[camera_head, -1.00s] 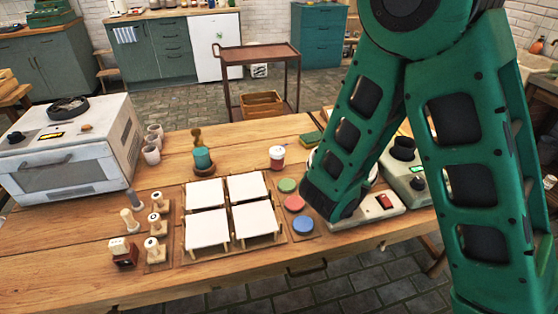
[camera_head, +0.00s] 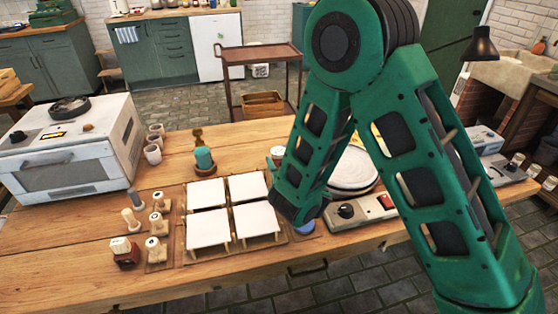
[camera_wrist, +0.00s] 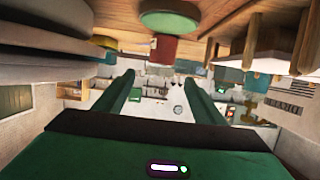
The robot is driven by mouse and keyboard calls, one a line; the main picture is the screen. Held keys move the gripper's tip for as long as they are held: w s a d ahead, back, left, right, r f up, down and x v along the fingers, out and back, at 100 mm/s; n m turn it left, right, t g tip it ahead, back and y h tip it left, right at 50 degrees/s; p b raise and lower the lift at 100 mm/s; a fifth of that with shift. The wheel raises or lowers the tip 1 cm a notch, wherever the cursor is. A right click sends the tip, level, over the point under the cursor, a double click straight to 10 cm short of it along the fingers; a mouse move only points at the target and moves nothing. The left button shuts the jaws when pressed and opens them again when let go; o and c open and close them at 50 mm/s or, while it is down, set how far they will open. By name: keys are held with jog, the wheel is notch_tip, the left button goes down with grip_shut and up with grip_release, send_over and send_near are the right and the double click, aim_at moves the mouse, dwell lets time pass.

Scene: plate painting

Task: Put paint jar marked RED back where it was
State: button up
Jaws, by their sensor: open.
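In the wrist view, which is upside down, a reddish jar (camera_wrist: 165,48) stands beyond a green round pad (camera_wrist: 168,18). A blue round pad (camera_head: 304,228) shows just below my arm. My gripper (camera_wrist: 157,80) is open, with nothing between its fingers. The fingers point toward the reddish jar's side, apart from it. The head view hides my gripper behind the arm.
Four white tiles on a wooden rack (camera_head: 208,228) lie left of my arm. A turntable (camera_head: 352,172) and a grey control box (camera_head: 362,211) are to the right. Stamps (camera_head: 157,223), a teal bottle (camera_head: 204,158) and an oven (camera_head: 70,150) are left.

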aim_at(280, 154)
jog(key=shift+x, duration=2.3)
jog(key=c, duration=1.3)
jog(key=shift+r, duration=0.15)
